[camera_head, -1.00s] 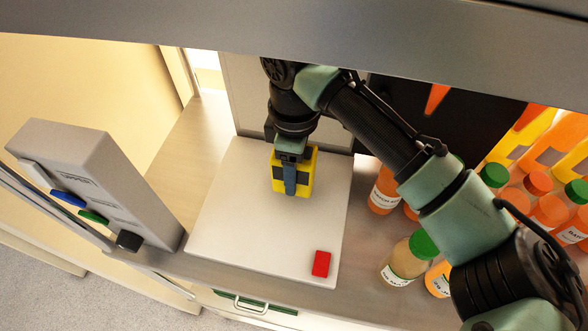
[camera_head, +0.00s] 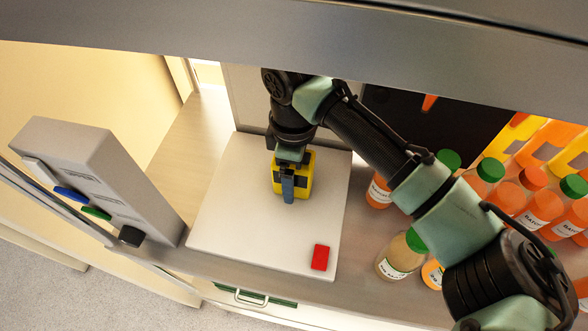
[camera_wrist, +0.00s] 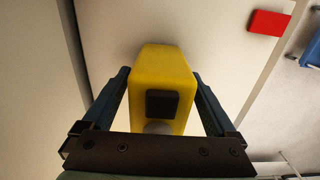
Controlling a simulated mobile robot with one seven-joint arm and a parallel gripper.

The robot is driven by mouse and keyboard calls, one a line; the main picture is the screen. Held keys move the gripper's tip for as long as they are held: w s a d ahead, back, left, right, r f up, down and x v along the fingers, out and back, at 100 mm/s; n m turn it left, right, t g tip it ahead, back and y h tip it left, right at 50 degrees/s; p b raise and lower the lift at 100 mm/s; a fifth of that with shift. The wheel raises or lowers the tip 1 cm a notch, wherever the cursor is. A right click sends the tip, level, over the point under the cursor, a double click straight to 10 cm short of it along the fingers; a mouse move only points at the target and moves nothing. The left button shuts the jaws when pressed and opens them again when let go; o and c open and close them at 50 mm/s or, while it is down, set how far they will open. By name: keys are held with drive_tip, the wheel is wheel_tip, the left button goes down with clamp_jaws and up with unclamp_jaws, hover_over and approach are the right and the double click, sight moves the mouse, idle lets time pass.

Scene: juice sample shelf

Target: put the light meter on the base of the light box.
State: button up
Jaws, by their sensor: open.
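The yellow light meter (camera_head: 305,179), with dark patches, stands on the white base of the light box (camera_head: 240,235), toward its back. In the wrist view the light meter (camera_wrist: 162,70) shows a black square on its near face. My gripper (camera_head: 288,190) is at the light meter, with its fingers on either side of it. In the wrist view my gripper (camera_wrist: 160,82) is open, with a finger along each side of the meter. I cannot tell if either finger touches it.
A red block (camera_head: 320,257) lies at the base's front right corner. A grey box with coloured buttons (camera_head: 95,180) stands at the left. Several juice bottles (camera_head: 400,255) stand at the right, close to my arm. An overhead panel (camera_head: 300,40) crosses the top. The base's front left is clear.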

wheel_tip(320, 180, up, 12)
drive_tip(key=b, duration=0.4)
drive_tip(key=shift+r, duration=0.2)
idle(0.4)
